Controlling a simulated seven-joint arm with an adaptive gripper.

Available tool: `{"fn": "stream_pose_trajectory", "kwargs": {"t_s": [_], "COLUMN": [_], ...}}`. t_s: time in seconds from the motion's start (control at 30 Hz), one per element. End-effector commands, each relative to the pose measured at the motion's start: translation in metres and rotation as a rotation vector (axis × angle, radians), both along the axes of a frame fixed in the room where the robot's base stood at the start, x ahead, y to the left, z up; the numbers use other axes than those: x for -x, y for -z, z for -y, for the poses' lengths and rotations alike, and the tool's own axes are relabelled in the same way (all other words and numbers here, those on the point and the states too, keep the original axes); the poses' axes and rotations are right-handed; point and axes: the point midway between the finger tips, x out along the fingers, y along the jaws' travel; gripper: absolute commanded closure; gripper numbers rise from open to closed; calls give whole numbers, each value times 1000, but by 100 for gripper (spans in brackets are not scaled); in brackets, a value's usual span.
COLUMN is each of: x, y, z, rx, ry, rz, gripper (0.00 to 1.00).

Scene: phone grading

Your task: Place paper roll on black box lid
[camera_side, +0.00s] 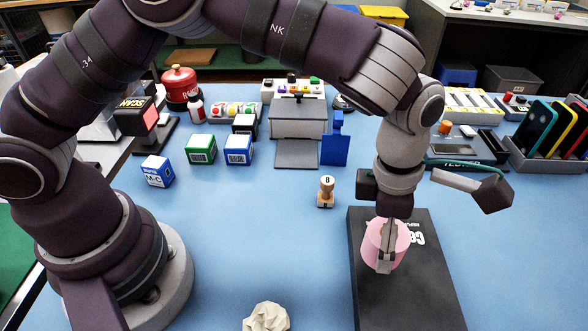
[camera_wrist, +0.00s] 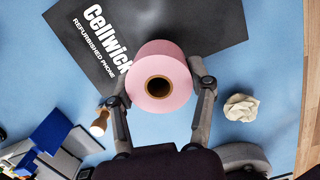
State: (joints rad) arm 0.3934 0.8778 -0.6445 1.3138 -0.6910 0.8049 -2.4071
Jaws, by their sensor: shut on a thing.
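The pink paper roll (camera_side: 374,243) is between the fingers of my gripper (camera_side: 386,245), over the black box lid (camera_side: 415,293) in the side view. In the wrist view the roll (camera_wrist: 158,62) shows its dark core hole toward the camera, and the two fingers of my gripper (camera_wrist: 160,95) press on its sides. The black lid (camera_wrist: 215,25) lies beyond the roll, with white "Cellwick" lettering partly covered by it. Whether the roll's underside touches the lid I cannot tell.
A wooden stamp (camera_side: 326,192) stands left of the lid. A crumpled paper ball (camera_side: 266,317) lies near the front edge. Small boxes (camera_side: 200,148), a printer (camera_side: 298,122) and a rack of phones (camera_side: 555,130) stand farther back. The blue table is clear between the stamp and the paper ball.

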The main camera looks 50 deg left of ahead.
Motion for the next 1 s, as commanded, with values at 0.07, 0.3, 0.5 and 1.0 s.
{"fn": "stream_pose_trajectory", "kwargs": {"t_s": [0.07, 0.3, 0.5, 1.0], "x": [-4, -8, -9, -9], "y": [0, 32, 35, 39], "z": [4, 7, 7, 7], "rx": [1, -1, 2, 2], "ry": [1, 3, 2, 2], "rz": [2, 1, 5, 5], "gripper": [83, 83, 83, 19]}}
